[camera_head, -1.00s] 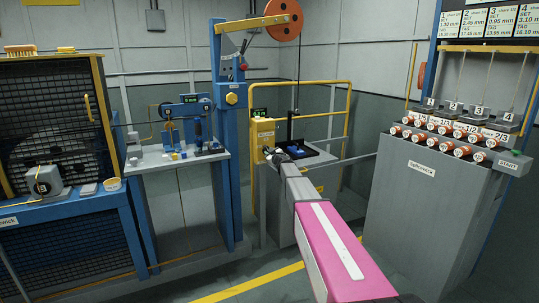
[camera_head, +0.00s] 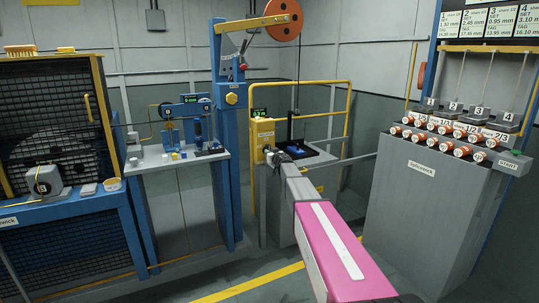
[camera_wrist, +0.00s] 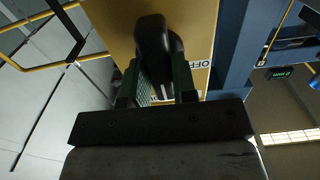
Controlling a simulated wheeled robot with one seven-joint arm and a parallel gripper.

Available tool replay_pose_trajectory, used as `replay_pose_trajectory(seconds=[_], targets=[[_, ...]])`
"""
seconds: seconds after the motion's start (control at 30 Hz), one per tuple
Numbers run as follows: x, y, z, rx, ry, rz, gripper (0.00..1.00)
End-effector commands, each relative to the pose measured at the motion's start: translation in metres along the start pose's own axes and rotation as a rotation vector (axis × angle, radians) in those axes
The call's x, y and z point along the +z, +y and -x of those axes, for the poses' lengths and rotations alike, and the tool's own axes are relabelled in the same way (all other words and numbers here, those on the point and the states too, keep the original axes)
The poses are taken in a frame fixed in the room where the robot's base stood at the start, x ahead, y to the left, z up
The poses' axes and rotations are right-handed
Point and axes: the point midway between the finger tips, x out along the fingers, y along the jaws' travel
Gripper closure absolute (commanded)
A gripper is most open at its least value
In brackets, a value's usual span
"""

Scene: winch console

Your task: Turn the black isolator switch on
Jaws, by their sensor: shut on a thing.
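The black isolator switch (camera_wrist: 153,42) is on the yellow console box (camera_wrist: 112,22), in the upper middle of the wrist view. Its rounded black handle sits between the two green-padded fingers of my gripper (camera_wrist: 163,85), which is shut on it. An "OFF" label (camera_wrist: 201,65) shows just right of the handle; the handle's exact angle is hard to read. In the head view the yellow box (camera_head: 262,133) stands on a small grey cabinet, and my gripper (camera_head: 271,152) reaches its front. The switch is small and partly hidden by my arm there.
A blue post (camera_head: 230,130) with a crane arm stands left of the yellow box. A yellow rail (camera_head: 345,115) runs behind it. A grey cabinet (camera_head: 410,210) with several orange-ended rolls stands at right. A workbench (camera_head: 170,160) with instruments is at left.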

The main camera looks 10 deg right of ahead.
Motion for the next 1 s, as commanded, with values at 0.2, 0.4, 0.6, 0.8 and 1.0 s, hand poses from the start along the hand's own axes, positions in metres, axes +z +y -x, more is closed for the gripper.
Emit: replay_pose_trajectory(seconds=[0.2, 0.4, 0.6, 0.8, 1.0], targets=[[0.002, 0.000, 0.001, 0.002, -0.002, -0.006, 0.98], [0.001, 0.000, 0.001, 0.001, -0.001, -0.006, 0.49], [0.001, 0.000, 0.001, 0.001, -0.001, -0.004, 0.49], [0.000, 0.000, 0.006, 0.001, 0.000, -0.003, 0.49], [0.000, -0.001, 0.031, 0.002, -0.001, -0.003, 0.49]])
